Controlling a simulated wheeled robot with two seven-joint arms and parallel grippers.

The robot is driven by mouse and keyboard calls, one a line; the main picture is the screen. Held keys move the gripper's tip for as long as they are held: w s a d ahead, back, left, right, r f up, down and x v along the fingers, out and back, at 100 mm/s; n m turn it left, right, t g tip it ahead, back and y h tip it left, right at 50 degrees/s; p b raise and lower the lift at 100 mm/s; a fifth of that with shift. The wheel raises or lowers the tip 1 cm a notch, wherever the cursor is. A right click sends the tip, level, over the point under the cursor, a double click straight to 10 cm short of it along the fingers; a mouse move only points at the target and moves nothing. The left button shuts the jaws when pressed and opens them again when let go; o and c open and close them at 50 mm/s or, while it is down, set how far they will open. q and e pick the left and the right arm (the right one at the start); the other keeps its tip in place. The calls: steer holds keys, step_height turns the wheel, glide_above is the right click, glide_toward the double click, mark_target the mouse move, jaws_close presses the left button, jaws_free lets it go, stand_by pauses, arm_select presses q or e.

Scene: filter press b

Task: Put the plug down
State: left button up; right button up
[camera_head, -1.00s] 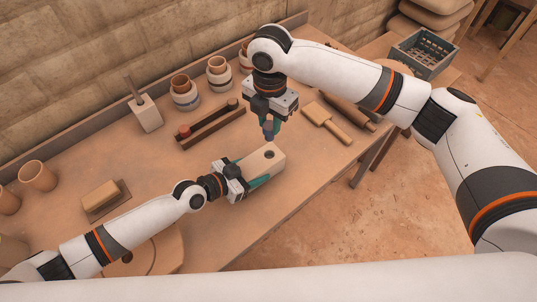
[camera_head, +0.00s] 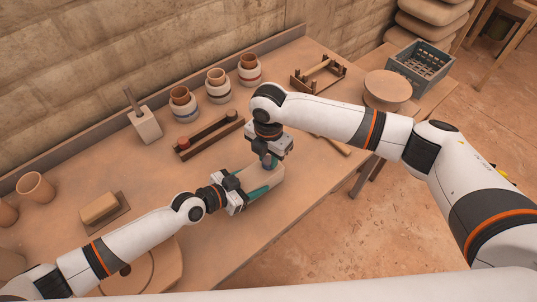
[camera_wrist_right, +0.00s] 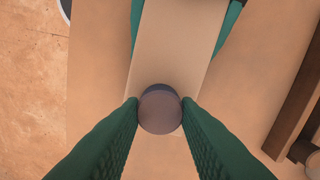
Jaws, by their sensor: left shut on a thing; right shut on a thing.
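My right gripper (camera_head: 268,160) is shut on a round grey-brown plug (camera_wrist_right: 160,109); its top shows between the green fingers in the right wrist view. It is over the pale block (camera_head: 268,192), at about the place of the block's hole. The hole is hidden, and I cannot tell whether the plug's lower end is in it. My left gripper (camera_head: 250,188) is shut on the block from the left, with fingers along its sides. The block also shows in the right wrist view (camera_wrist_right: 180,40).
A dark wooden rack (camera_head: 209,140) with reddish-brown ends lies behind the block. Several banded cups (camera_head: 216,84), a small block with a rod (camera_head: 146,124) and a float on a board (camera_head: 100,208) stand around. A crate (camera_head: 420,66) is far right. The front table edge is close.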

mark_target(268, 160)
steer(key=o, duration=1)
steer(key=shift+f, duration=0.1)
steer(key=shift+c, duration=0.2)
step_height(268, 160, up, 12)
steer(key=shift+r, duration=0.2)
arm_select(q)
steer(key=o, duration=1.4)
steer(key=shift+o, duration=0.2)
steer(key=shift+a, duration=0.15)
